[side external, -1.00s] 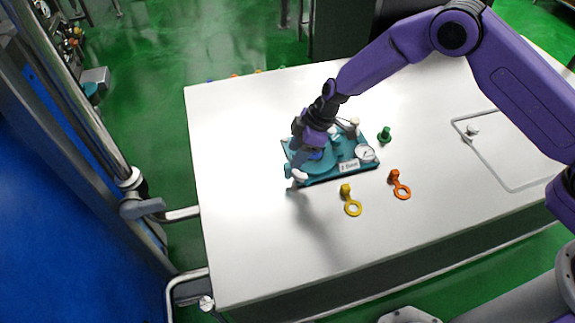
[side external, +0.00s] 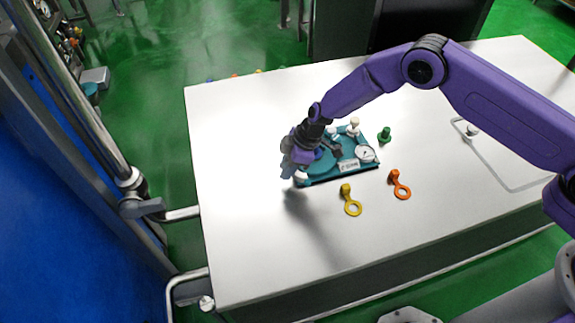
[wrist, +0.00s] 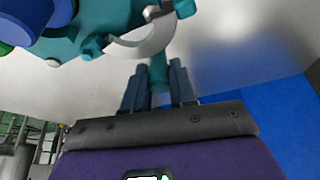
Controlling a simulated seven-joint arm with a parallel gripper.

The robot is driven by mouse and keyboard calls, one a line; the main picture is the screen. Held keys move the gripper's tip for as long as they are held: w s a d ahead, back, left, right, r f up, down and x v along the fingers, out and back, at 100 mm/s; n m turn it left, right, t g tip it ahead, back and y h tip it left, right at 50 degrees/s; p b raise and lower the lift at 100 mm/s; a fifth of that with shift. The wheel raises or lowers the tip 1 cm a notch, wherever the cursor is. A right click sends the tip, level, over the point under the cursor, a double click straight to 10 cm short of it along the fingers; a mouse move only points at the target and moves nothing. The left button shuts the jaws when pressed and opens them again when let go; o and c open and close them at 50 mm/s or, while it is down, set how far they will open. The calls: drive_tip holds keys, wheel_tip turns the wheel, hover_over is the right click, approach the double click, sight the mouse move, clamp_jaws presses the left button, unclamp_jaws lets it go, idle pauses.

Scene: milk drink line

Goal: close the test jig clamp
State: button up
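The test jig (side external: 318,178) is a teal plate with a round gauge (side external: 365,153), a label and a round teal body on it. A dark clamp part (side external: 336,151) stands above it. My gripper (side external: 288,168) is low over the jig's left end and hides part of it. In the wrist view, my gripper (wrist: 159,76) has its two fingers close together on either side of a narrow teal bar (wrist: 159,74), with little gap. A pale curved piece (wrist: 146,45) lies just beyond. Whether the clamp is open or closed is unclear.
The white table (side external: 245,245) is clear at left and front.

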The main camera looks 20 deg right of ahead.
sight(303, 175)
clamp_jaws()
drive_tip(key=shift+d, duration=0.1)
drive_tip(key=d+n, duration=0.1)
drive_tip(key=s+n+g, duration=0.1)
drive_tip(key=n, duration=0.1)
drive_tip(key=shift+d+n, duration=0.3)
drive_tip(key=shift+d, duration=0.1)
drive_tip(key=d+n, duration=0.1)
drive_tip(key=d+n+g, duration=0.1)
drive_tip(key=n, duration=0.1)
drive_tip(key=n+g, duration=0.1)
drive_tip(key=shift+s+d+n+h, duration=0.25)
drive_tip(key=shift+d+n+h, duration=0.05)
drive_tip(key=shift+d, duration=0.1)
drive_tip(key=d+n, duration=0.1)
drive_tip(key=n+g, duration=0.1)
drive_tip(key=n, duration=0.1)
drive_tip(key=d+n, duration=0.1)
drive_tip(key=shift+w+d+g+h, duration=0.3)
drive_tip(key=shift+h, duration=0.1)
drive_tip(key=shift+w+d+n+g+h, duration=0.15)
drive_tip(key=shift+w+d+n+h, duration=0.15)
drive_tip(key=shift+n, duration=0.55)
drive_tip(key=shift+w+d+n+g+h, duration=0.1)
drive_tip(key=shift+w+d+n+h, duration=0.15)
drive_tip(key=shift+d+n, duration=0.4)
drive_tip(key=shift+w+d+n+g+h, duration=0.15)
drive_tip(key=shift+w+n+h, duration=0.1)
drive_tip(key=shift+n, duration=0.75)
